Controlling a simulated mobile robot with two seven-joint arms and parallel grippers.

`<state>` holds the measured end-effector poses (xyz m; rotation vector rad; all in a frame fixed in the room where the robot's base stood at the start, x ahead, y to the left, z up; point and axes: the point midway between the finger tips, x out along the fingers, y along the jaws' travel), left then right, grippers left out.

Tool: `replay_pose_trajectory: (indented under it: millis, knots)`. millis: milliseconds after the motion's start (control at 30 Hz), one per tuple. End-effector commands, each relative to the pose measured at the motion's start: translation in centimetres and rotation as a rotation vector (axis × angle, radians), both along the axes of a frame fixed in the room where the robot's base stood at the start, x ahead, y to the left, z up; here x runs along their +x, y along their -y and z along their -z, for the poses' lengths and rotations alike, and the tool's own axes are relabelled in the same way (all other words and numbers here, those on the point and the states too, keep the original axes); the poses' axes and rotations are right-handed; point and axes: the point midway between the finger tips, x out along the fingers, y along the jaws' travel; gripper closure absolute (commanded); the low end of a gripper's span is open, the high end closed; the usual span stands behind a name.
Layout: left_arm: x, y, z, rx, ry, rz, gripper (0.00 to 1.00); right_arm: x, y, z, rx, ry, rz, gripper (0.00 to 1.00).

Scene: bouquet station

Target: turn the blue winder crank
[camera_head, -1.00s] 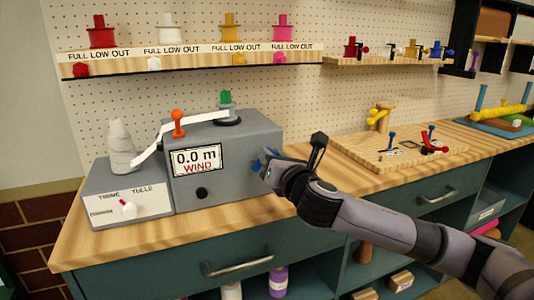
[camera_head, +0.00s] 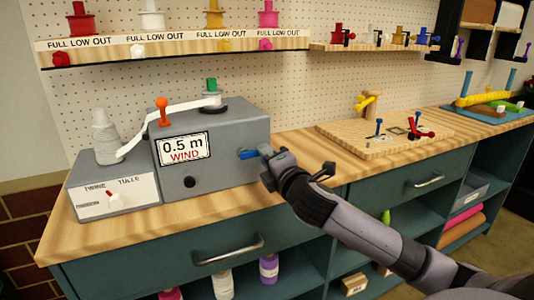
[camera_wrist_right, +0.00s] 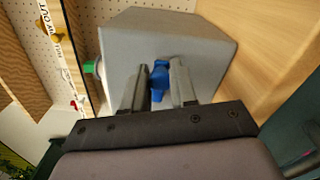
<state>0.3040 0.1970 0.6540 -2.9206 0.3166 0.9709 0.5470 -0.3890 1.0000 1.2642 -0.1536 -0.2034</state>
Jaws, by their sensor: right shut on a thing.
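The grey winder box (camera_head: 225,125) stands on the wooden counter, with a display that reads 0.5 m WIND. The blue crank (camera_head: 248,154) sticks out from its right side. My right gripper (camera_head: 268,158) is at the crank's outer end. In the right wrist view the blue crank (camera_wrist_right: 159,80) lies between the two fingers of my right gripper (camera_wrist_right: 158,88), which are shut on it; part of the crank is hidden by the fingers. My left gripper is not in view.
A white ribbon runs from the grey-white spool (camera_head: 105,138) past an orange-topped post (camera_head: 163,112) to a green-topped spool (camera_head: 211,92). A low grey box with a selector (camera_head: 115,190) stands left. A wooden board with pegs (camera_head: 385,135) lies right. Shelves of spools hang behind.

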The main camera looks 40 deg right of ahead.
Motion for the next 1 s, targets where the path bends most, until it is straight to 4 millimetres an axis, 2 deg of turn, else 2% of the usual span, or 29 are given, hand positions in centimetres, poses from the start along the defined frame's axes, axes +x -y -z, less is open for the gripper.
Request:
replay_pose_trajectory:
  millis: [33,100,1000]
  knots:
    - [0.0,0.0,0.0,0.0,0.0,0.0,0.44,0.0,0.0,1.0,0.048,-0.006,0.003,1.0]
    - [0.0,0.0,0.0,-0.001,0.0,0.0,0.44,0.0,-0.1,1.3,0.113,0.009,0.002,1.0]
    - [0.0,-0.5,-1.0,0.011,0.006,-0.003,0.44,0.5,-2.4,4.4,0.948,0.21,-0.001,1.0]
